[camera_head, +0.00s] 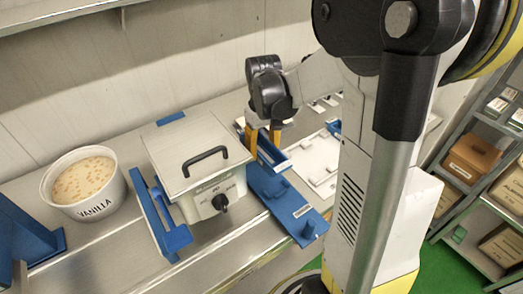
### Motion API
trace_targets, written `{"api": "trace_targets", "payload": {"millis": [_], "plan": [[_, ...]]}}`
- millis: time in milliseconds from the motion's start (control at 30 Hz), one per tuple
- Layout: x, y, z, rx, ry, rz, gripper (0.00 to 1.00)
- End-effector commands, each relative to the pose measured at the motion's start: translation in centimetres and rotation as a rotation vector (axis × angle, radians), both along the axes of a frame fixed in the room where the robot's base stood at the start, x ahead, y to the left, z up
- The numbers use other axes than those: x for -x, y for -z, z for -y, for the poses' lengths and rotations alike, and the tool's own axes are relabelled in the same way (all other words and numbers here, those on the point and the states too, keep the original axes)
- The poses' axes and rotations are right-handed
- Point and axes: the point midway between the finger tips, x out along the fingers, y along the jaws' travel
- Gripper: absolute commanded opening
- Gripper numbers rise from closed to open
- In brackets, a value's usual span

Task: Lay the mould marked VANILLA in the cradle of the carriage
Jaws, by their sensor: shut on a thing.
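A round white tub marked VANILLA (86,184) stands upright on the steel counter at the left, filled with a pale, speckled mass. My gripper (263,141) points down at the right of a white lidded box, well away from the tub. Its orange fingers are closed on an upright blue part (268,155) behind a blue plate (288,205). The fingers and box partly hide what is held. I cannot tell which blue piece is the carriage or its cradle.
The white box (196,155) has a black lid handle and a front knob. A blue bracket (160,222) stands between tub and box. Another blue piece (28,240) is at the far left. A white tray (312,160) lies behind my arm. Shelves with boxes (472,153) stand right.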

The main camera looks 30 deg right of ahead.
Motion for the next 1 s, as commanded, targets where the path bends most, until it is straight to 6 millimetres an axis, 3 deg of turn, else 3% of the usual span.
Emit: {"api": "trace_targets", "payload": {"millis": [267, 733, 1000], "plan": [[0.0, 1.8, 0.0, 0.000, 0.001, 0.000, 0.11], [0.0, 7.7, 0.0, 0.000, 0.001, 0.000, 0.11], [0.0, 8.8, 0.0, 0.000, 0.000, 0.000, 0.11]]}}
